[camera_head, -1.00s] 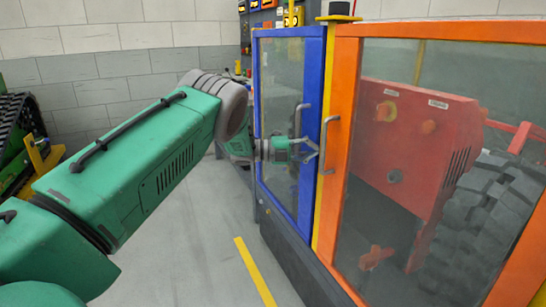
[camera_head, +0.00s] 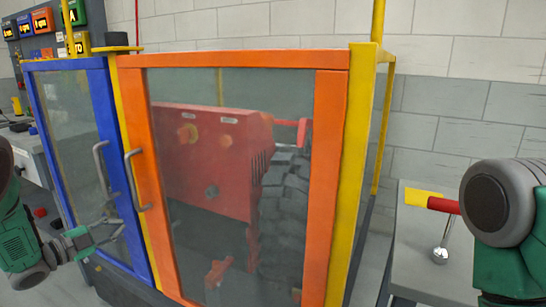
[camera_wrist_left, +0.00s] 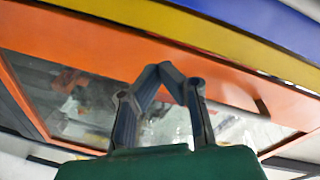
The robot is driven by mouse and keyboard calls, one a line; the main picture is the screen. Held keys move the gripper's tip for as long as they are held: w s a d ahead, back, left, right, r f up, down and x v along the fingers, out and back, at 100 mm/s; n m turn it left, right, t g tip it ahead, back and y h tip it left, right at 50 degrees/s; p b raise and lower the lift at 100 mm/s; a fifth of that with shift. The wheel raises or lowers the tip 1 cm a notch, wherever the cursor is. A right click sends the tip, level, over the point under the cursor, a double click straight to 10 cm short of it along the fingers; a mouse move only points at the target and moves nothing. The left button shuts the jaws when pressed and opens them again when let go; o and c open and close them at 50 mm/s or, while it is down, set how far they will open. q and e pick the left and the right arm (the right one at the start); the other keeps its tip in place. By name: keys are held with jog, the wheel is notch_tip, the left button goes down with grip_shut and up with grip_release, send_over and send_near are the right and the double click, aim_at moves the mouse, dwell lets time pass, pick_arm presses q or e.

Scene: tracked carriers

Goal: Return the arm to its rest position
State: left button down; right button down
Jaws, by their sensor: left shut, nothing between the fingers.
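My left gripper (camera_head: 112,229) is at the lower left of the head view, in front of the lower part of the blue-framed door (camera_head: 72,140). Its fingers are shut with nothing between them. In the left wrist view the fingertips (camera_wrist_left: 160,72) meet against a blurred background of orange frame and glass. The grey handle of the blue door (camera_head: 102,168) and the grey handle of the orange door (camera_head: 137,180) are above it. I cannot tell whether the fingers touch the door. My right arm shows at the right edge; its gripper is out of view.
The orange-framed glass door (camera_head: 332,180) closes off a red machine (camera_head: 215,160) with a black tyre or track. A yellow post (camera_head: 355,180) stands at its right. A grey table (camera_head: 420,250) with a silver ball-ended lever (camera_head: 441,252) is at right. Control panels (camera_head: 42,20) are at upper left.

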pick_arm(q)
jog(key=s+d+f+n+g+y+p, duration=0.1)
jog(key=s+d+f+n+g+y, duration=0.2)
jog(key=s+d+f+n, duration=0.45)
jog(key=s+d+f+n+g+y+p, duration=0.25)
jog(key=s+d+f+n, duration=0.2)
jog(key=s+f, duration=0.5)
jog(key=s+d+n+g+y, duration=0.1)
jog(key=s+g, duration=0.3)
jog(key=s, duration=0.9)
jog(key=s+d+n+g+y+p, duration=0.1)
jog(key=s+d+n+g, duration=0.3)
jog(key=s, duration=1)
jog(key=shift+s+f+g, duration=0.15)
jog(key=shift+s+g, duration=0.15)
jog(key=shift+g, duration=0.15)
jog(key=shift+y, duration=0.25)
